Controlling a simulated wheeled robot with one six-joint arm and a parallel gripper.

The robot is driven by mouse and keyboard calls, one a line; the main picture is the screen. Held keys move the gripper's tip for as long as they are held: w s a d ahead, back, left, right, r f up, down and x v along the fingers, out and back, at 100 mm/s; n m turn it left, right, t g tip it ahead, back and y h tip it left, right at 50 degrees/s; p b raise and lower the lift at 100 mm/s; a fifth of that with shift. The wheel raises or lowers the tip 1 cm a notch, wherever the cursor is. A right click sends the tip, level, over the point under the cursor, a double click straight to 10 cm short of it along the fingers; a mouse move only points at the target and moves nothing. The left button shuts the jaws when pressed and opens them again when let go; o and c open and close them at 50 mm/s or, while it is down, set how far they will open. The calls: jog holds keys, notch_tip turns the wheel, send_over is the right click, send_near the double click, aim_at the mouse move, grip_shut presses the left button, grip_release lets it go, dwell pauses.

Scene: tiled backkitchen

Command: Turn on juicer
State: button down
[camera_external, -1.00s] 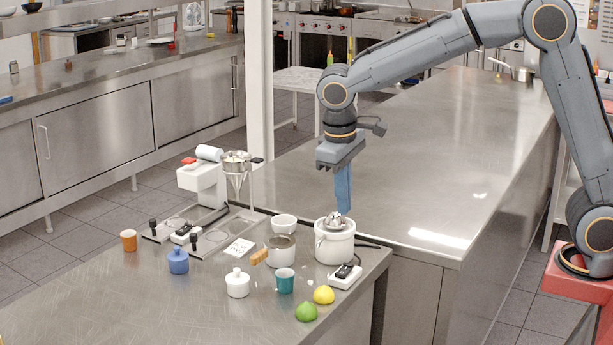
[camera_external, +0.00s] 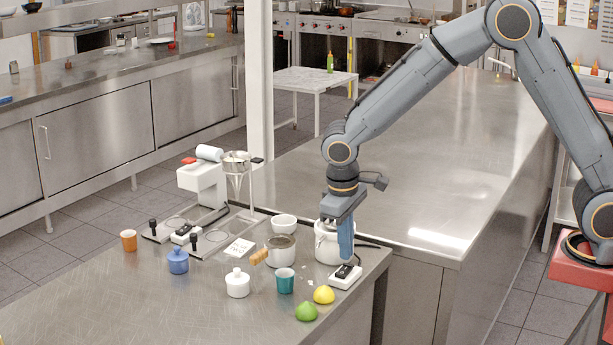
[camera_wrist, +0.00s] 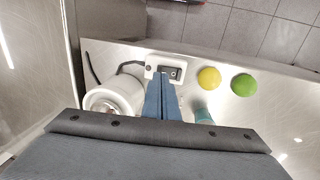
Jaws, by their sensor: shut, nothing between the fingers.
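The juicer (camera_external: 325,248) is a white round pot-like machine near the right back corner of the steel counter. It also shows in the wrist view (camera_wrist: 118,92), partly behind my gripper. A white switch box (camera_external: 340,283) with a black rocker stands just in front of it. In the wrist view the switch box (camera_wrist: 152,64) lies right beyond my fingertips. My gripper (camera_external: 347,258) is shut, empty and points down, just above the switch box. In the wrist view its blue fingers (camera_wrist: 162,78) reach to the box's near edge. I cannot tell whether they touch the rocker.
A yellow lemon (camera_external: 324,295), a green lime (camera_external: 306,312) and a teal cup (camera_external: 285,281) stand near the switch box. A white sugar pot (camera_external: 237,284) is further left. A larger steel counter (camera_external: 430,190) lies behind and right, mostly clear.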

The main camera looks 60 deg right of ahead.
aim_at(344, 271)
jog(key=shift+d+f, duration=0.15)
jog(key=shift+f, duration=0.85)
jog(key=shift+d+f, duration=0.2)
jog(key=shift+f, duration=0.1)
jog(key=shift+a, duration=0.2)
jog(key=shift+a+r+p, duration=0.15)
jog(key=shift+a+p, duration=0.25)
jog(key=shift+a, duration=0.25)
